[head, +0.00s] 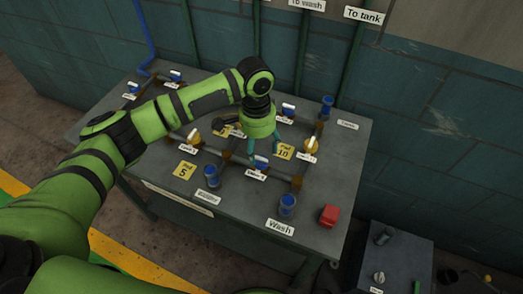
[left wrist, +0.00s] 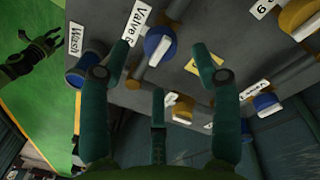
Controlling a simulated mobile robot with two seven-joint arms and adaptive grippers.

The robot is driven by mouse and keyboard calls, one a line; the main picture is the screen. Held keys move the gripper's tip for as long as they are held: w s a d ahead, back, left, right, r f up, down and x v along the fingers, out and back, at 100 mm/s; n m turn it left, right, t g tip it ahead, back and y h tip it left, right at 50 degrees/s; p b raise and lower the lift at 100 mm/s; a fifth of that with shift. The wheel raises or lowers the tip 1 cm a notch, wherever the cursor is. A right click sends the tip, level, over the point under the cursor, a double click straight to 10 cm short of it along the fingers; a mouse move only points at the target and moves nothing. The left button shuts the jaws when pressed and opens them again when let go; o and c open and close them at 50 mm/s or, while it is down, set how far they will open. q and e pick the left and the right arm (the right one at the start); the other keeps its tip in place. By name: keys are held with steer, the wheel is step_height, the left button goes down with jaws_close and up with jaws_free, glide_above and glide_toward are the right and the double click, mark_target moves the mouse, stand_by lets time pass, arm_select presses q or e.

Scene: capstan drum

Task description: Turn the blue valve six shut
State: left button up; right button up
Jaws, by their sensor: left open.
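The blue valve six (head: 262,162) has a white bar handle and sits on a pipe on the grey table, behind its white label. In the left wrist view the blue valve (left wrist: 155,44) shows beside the label "Valve 6" (left wrist: 139,25); its handle lies roughly along the pipe. My left gripper (head: 263,148) hangs over the table just above this valve. Its teal fingers are spread open and empty in the left wrist view (left wrist: 160,65), with the valve seen between the fingertips. I cannot tell whether they touch it. A dark hand, probably my right gripper (left wrist: 30,58), shows at the left there.
A yellow valve (head: 311,145) with a yellow "10" tag (head: 283,152) stands to the right. Blue cups (head: 287,204) and (head: 212,175) stand in front, and a red block (head: 329,215) at the right front. Pipes and several other valves surround the gripper.

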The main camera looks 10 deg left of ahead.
mark_target(261, 159)
arm_select(q)
step_height(261, 159, down, 4)
steer(key=shift+s+d+r+p, duration=0.15)
steer(key=shift+r+p, duration=0.1)
steer(key=shift+p, duration=0.15)
steer(key=shift+f, duration=0.4)
steer(key=c, duration=1.1)
steer(key=shift+c, duration=0.2)
steer(key=m+p, duration=0.1)
steer(key=m, duration=0.2)
steer(key=shift+m, duration=0.3)
steer(key=m+p, duration=0.1)
steer(key=m, duration=0.3)
steer(key=shift+m+y, duration=0.3)
steer(key=m, duration=0.5)
steer(key=shift+d+f, duration=0.1)
steer(key=shift+m+y, duration=0.3)
steer(key=shift+m, duration=2)
arm_select(e)
steer(key=shift+s+a+r, duration=0.1)
steer(key=shift+s+r, duration=0.1)
steer(key=shift+r, duration=0.65)
steer(key=shift+s+r, duration=0.2)
steer(key=shift+r, duration=0.6)
